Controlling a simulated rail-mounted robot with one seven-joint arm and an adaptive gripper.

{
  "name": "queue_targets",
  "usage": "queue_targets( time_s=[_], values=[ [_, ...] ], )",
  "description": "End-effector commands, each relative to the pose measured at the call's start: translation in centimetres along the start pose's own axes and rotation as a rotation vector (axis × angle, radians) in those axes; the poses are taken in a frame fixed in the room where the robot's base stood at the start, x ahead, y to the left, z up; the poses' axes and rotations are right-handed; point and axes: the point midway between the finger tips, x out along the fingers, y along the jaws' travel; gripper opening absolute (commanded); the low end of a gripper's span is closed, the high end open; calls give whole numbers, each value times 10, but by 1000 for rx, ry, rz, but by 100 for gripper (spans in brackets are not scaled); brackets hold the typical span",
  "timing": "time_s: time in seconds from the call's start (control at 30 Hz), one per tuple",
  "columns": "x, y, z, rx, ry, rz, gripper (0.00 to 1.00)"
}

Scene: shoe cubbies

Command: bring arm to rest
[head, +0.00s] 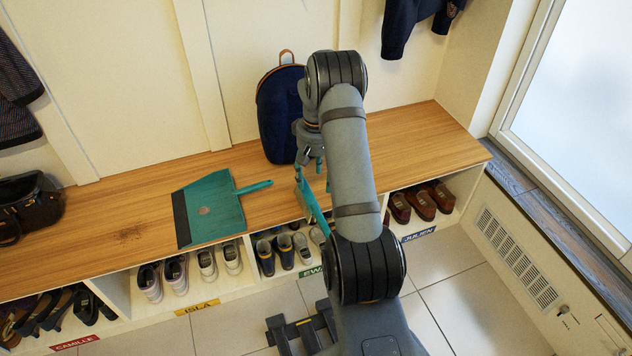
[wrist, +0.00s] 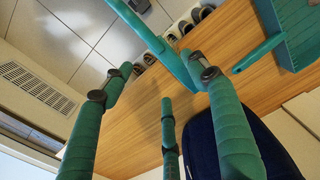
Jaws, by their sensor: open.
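My gripper (head: 311,158) hangs over the wooden bench (head: 408,145), partly hidden by my arm in the head view. In the wrist view its green-sleeved fingers (wrist: 160,82) are spread apart, with nothing gripped between them. A long teal tool (head: 313,207), possibly a hand brush, shows below the gripper near the bench's front edge. It also shows in the wrist view (wrist: 148,34), crossing beyond the fingertips. I cannot tell whether it touches a finger.
A teal dustpan (head: 213,208) lies on the bench to the left. A dark blue backpack (head: 278,115) stands close behind the gripper. Labelled cubbies with shoes (head: 149,281) run below. A black handbag (head: 30,203) sits far left. The right bench end is clear.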

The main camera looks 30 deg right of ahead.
Motion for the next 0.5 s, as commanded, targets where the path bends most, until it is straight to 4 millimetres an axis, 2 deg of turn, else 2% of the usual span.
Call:
queue_targets(
  time_s=[0.33,0.5],
  values=[
    [4,0,0,0,0,0,59],
    [23,0,1,0,-3,0,59]
  ],
)
